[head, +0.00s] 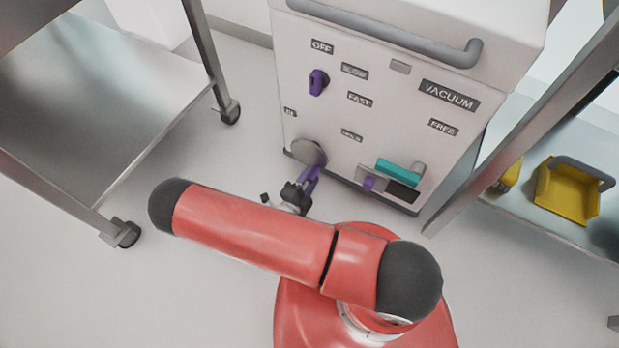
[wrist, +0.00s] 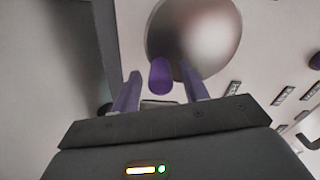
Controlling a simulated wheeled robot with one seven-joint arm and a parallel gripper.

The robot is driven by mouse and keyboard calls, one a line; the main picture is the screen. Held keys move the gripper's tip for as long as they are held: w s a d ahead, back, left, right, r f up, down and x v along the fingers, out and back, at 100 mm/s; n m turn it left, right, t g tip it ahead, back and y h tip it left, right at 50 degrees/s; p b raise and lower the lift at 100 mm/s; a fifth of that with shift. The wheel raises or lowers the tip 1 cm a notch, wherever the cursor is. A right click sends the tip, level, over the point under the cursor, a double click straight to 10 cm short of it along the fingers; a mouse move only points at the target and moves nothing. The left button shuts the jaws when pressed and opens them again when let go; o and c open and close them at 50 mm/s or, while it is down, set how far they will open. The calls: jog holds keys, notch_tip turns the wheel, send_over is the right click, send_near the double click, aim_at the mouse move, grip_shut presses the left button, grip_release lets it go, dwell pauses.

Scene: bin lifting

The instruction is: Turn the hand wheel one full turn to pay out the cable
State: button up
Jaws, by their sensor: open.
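The hand wheel is a round grey metal disc (head: 309,152) low on the left of the white cabinet front; it fills the upper middle of the wrist view (wrist: 205,38). A purple handle (wrist: 160,76) stands out from its lower left part in the wrist view. My gripper (head: 309,174) is at the wheel's lower edge in the head view. In the wrist view its two purple fingers are open, one on each side of the handle, with gaps showing. The handle cannot be told from my fingers in the head view. No cable shows.
The white cabinet (head: 440,146) has a grey top rail (head: 400,38), a purple switch (head: 318,82), labels and a teal-topped part (head: 399,171) low right. A metal cart (head: 100,85) stands left. A right-hand shelf holds a yellow bin (head: 567,192). Floor is clear at lower left.

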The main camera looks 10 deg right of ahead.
jog(key=v, duration=0.7)
jog(key=shift+s+a, duration=0.25)
jog(key=shift+s, duration=0.1)
